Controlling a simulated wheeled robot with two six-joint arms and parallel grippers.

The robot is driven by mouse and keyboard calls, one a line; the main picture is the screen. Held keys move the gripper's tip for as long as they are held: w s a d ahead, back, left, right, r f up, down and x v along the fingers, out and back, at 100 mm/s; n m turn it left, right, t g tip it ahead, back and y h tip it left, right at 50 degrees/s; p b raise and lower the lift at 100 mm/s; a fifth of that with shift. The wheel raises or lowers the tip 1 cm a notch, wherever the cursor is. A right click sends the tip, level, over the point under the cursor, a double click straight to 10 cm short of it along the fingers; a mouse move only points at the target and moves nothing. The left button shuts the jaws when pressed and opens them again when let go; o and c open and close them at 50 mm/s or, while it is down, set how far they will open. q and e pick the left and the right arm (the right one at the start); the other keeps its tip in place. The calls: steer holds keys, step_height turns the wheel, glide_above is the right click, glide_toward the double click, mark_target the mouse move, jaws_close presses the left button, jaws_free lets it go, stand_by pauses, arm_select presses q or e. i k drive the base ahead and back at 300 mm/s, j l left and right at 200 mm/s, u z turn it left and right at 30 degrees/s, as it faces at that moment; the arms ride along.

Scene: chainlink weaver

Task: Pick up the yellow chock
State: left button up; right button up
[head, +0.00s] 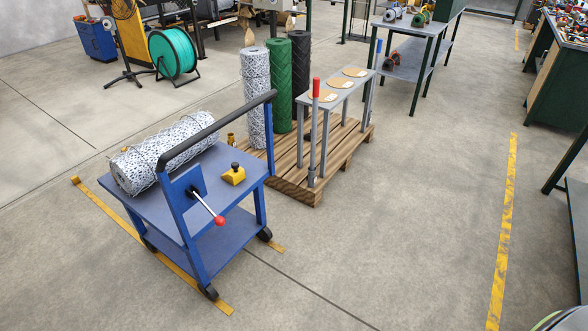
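The yellow chock (233,177) with a black knob on top sits on the top deck of a blue cart (210,172), near its right side. It stands beside the cart's lever with a red ball end (219,220). A grey-white mesh roll (160,152) lies on the same deck, to the left of the chock. Neither of my grippers shows in the head view.
A black push bar (215,130) rises over the cart's near side. Behind stands a wooden pallet (290,180) with upright rolls (278,90) and a grey rack (335,90). The floor right of the cart is clear up to a yellow line (505,220).

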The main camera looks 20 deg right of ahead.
mark_target(236, 175)
steer(key=z, duration=0.25)
steer(key=i+l+u, duration=0.15)
steer(key=i+l, duration=0.25)
steer(key=i+l+u, duration=0.15)
steer(key=i+l, duration=0.2)
steer(key=l, duration=0.15)
steer(key=i+l+u, duration=0.15)
steer(key=i+l, duration=0.15)
steer(key=l, duration=0.2)
